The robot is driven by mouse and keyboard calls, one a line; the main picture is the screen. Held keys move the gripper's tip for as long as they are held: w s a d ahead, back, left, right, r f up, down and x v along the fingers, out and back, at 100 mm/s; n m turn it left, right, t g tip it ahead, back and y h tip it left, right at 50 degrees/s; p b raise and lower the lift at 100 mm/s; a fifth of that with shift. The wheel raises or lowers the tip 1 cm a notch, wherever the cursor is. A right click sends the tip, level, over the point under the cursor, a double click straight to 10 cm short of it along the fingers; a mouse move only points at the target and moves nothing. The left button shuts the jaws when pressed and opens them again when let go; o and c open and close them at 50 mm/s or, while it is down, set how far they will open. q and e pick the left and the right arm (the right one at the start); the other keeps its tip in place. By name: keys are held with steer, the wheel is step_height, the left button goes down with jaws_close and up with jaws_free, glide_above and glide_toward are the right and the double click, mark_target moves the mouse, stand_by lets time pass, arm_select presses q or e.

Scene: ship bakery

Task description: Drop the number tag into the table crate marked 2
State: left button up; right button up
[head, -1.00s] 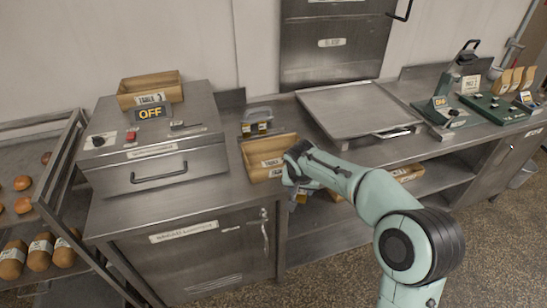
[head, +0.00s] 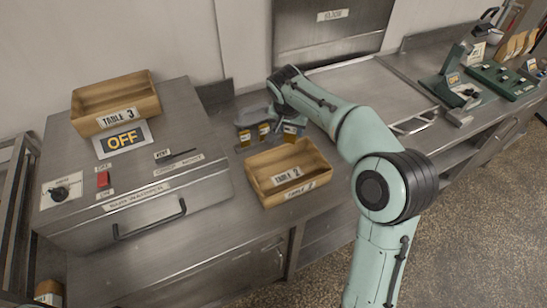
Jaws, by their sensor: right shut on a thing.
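My right gripper (head: 283,118) is behind the crate, at the right end of a small grey rack (head: 240,124). It is shut on a number tag (head: 290,131), a small dark piece with yellow, partly hidden by the fingers. I cannot tell whether this tag still touches the rack. Two similar tags (head: 264,131) stand in the rack to its left. My left gripper is not in view.
A flat steel plate (head: 375,90) lies to the right, partly behind my arm. Green equipment (head: 450,85) stands farther right.

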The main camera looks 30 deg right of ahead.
mark_target(291, 141)
steer(key=shift+w, duration=0.1)
steer(key=shift+s+f+b, duration=0.3)
steer(key=shift+f+b, duration=0.15)
steer(key=shift+f, duration=0.3)
steer(key=shift+f+b, duration=1.05)
steer(key=shift+f, duration=1.1)
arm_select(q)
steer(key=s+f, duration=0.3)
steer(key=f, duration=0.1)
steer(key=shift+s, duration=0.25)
arm_select(e)
steer(key=shift+w, duration=0.1)
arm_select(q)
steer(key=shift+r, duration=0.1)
arm_select(e)
steer(key=o, duration=1.1)
steer(key=shift+o, duration=0.2)
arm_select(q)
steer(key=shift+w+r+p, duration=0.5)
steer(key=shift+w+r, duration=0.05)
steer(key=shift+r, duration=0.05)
arm_select(e)
steer(key=v, duration=1.3)
steer(key=shift+r, duration=0.15)
